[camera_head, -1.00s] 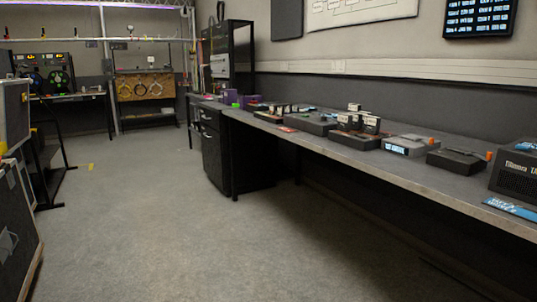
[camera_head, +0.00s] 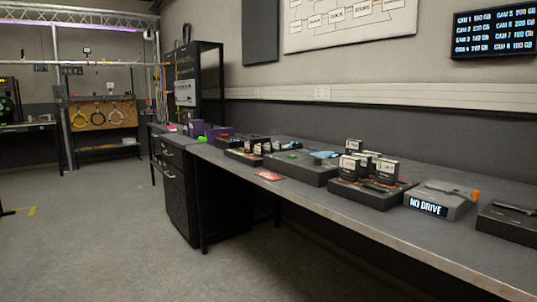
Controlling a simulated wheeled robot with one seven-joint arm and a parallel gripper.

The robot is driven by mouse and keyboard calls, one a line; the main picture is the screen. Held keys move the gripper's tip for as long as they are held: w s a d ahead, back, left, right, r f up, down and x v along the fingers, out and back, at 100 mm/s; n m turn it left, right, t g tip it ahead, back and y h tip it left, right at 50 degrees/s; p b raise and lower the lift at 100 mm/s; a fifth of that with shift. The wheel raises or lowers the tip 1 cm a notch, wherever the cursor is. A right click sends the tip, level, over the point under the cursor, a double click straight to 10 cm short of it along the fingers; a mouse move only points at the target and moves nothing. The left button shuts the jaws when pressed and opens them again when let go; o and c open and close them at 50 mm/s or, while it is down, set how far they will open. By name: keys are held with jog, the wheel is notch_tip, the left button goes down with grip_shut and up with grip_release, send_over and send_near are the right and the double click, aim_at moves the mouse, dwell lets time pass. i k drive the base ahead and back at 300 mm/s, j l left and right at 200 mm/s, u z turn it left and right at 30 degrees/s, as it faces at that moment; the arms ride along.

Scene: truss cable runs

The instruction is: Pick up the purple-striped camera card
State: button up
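I cannot make out a purple-striped camera card for certain at this distance. Several upright cards with pale labels (camera_head: 383,168) stand in a dark tray (camera_head: 345,193) on the long grey bench (camera_head: 300,193). Smaller cards (camera_head: 258,148) stand in another dark tray further back along the bench. Any stripe colours on them are too small to tell. Purple boxes (camera_head: 218,132) sit near the far end of the bench. My gripper is not in view.
A grey device reading "NO DRIVE" (camera_head: 428,209) and a dark device (camera_head: 510,222) stand at the right. A red card-like item (camera_head: 268,176) lies near the bench's front edge. A dark drawer cabinet (camera_head: 180,200) stands below. The floor at left is clear.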

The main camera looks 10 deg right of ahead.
aim_at(267, 148)
jog(key=i+j+z, duration=0.25)
jog(key=i+j, duration=0.3)
jog(key=i, duration=0.15)
jog(key=i+j+z, duration=0.25)
jog(key=i+j, duration=0.45)
